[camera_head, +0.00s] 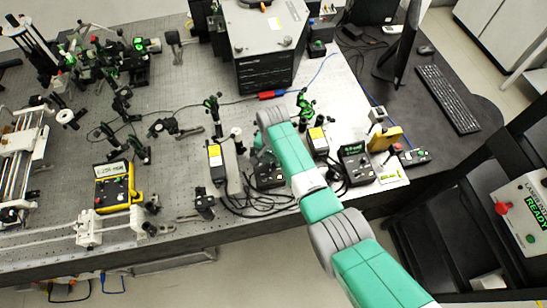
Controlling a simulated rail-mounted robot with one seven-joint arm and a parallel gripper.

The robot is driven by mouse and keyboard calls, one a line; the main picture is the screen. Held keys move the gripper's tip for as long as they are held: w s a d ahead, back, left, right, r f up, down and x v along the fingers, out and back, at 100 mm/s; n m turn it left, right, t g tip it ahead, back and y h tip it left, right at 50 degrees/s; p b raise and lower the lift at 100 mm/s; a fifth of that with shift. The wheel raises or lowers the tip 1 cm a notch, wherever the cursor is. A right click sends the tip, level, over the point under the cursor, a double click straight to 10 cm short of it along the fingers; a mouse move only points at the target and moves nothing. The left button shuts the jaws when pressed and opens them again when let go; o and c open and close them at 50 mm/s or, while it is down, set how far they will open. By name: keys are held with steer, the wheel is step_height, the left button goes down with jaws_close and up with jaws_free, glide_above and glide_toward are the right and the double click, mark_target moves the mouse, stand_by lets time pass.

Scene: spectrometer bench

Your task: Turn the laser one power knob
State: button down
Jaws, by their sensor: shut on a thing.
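My gripper (262,155) points down below the wrist of my arm and is mostly hidden by it. It is at a small black control box (271,181) on the bench, left of my forearm. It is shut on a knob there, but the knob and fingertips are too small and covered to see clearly. Labels on the box cannot be read, so I cannot tell from the picture which laser it belongs to.
A second black control box (356,163) with a green display stands right of my arm. A yellow-framed controller (118,186) is at left. Yellow-labelled modules (215,160), loose black cables (245,205) and several optics mounts crowd the bench. A large grey instrument (262,45) stands behind.

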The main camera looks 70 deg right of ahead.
mark_target(273, 161)
steer(key=c, duration=1.3)
jaws_free()
steer(key=shift+c, duration=0.2)
steer(key=shift+r, duration=0.15)
step_height(273, 161, up, 8)
steer(key=shift+f+p, duration=0.2)
steer(key=shift+p, duration=0.35)
